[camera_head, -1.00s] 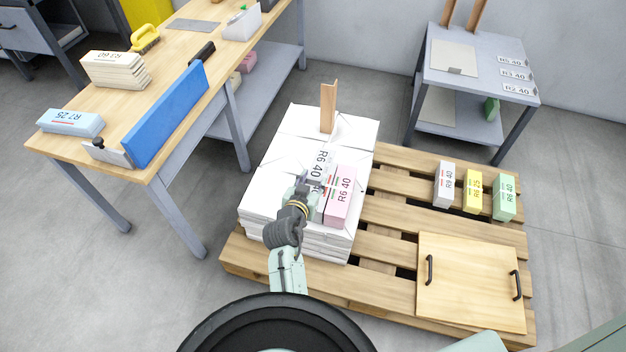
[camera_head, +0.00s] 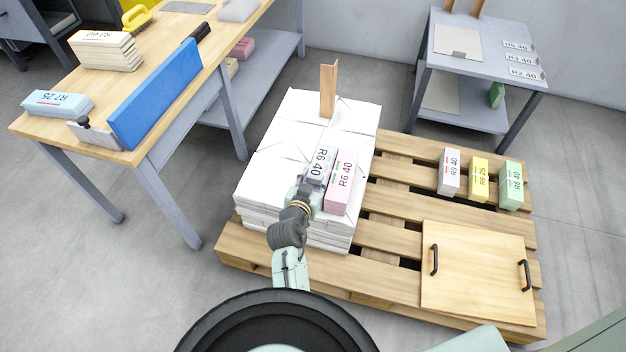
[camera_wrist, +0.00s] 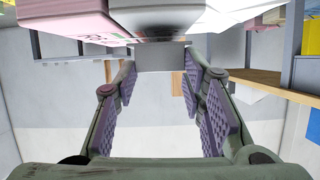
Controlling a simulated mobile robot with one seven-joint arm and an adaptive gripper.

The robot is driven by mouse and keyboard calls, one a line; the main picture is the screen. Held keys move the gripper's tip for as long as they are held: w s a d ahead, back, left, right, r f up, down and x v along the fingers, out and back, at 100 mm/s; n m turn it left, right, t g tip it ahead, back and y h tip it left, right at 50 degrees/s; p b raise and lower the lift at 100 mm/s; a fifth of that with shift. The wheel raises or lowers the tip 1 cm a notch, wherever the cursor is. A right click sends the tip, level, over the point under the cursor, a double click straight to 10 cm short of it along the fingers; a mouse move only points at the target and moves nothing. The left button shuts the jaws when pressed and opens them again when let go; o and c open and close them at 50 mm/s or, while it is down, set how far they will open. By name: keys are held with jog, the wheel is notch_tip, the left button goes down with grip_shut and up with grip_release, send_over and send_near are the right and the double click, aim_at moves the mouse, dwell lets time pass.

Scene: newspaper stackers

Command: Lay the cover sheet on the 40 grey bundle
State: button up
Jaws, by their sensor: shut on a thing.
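My gripper (camera_head: 311,187) is over the near part of the white stack (camera_head: 262,188). I cannot tell if the held bundle rests on the stack. In the wrist view the fingertips (camera_wrist: 158,66) meet at a grey block face (camera_wrist: 161,57), with the pink bundle (camera_wrist: 65,18) at upper left. Flat grey-beige sheets lie on the right table (camera_head: 457,40) and its lower shelf (camera_head: 441,92); I cannot tell which is the cover sheet.
A wooden pallet (camera_head: 390,237) carries the stack, small grey-white (camera_head: 449,172), yellow (camera_head: 478,180) and green (camera_head: 511,186) bundles, and a handled board (camera_head: 478,270). A wooden upright (camera_head: 328,90) stands at the stack. A workbench (camera_head: 130,155) with a blue plate (camera_head: 155,95) is at left.

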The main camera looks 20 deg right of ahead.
jog(key=shift+f+b, duration=0.6)
jog(key=shift+f, duration=0.2)
jog(key=o, duration=1.1)
jog(key=shift+c, duration=0.2)
jog(key=shift+r, duration=0.1)
